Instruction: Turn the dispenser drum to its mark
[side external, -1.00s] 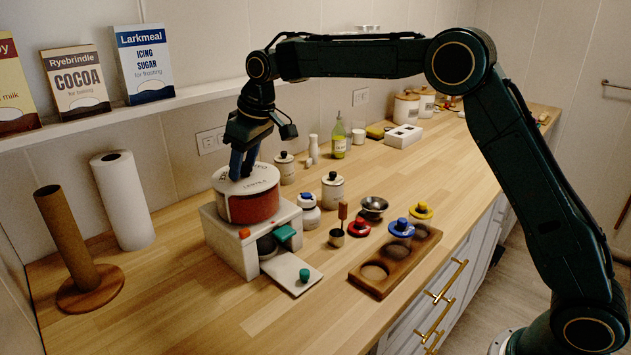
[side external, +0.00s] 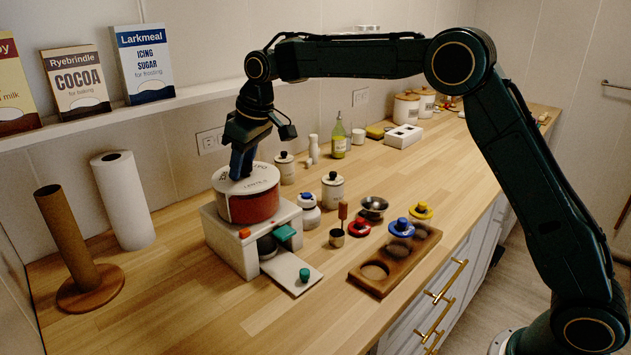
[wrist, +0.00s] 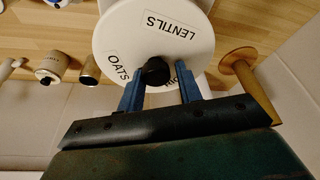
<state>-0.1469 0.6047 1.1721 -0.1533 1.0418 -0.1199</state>
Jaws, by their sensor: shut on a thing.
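The dispenser drum (side external: 252,205) has a dark red side and a white top; it sits on a white dispenser base (side external: 226,245). In the wrist view the drum top (wrist: 125,30) carries the labels LENTILS and OATS, and a third label is partly hidden by a finger. A black knob (wrist: 155,70) stands at the drum's centre. My gripper (side external: 238,174) points down onto the drum top. In the wrist view its blue fingers (wrist: 160,88) are on either side of the knob, shut on it. An orange block (side external: 244,233) is on the base's front; I cannot tell whether it is the mark.
A teal block (side external: 284,232) and a white tray (side external: 292,275) with a teal knob are at the base's front. A paper roll (side external: 123,200) and a cardboard tube (side external: 68,238) stand left.

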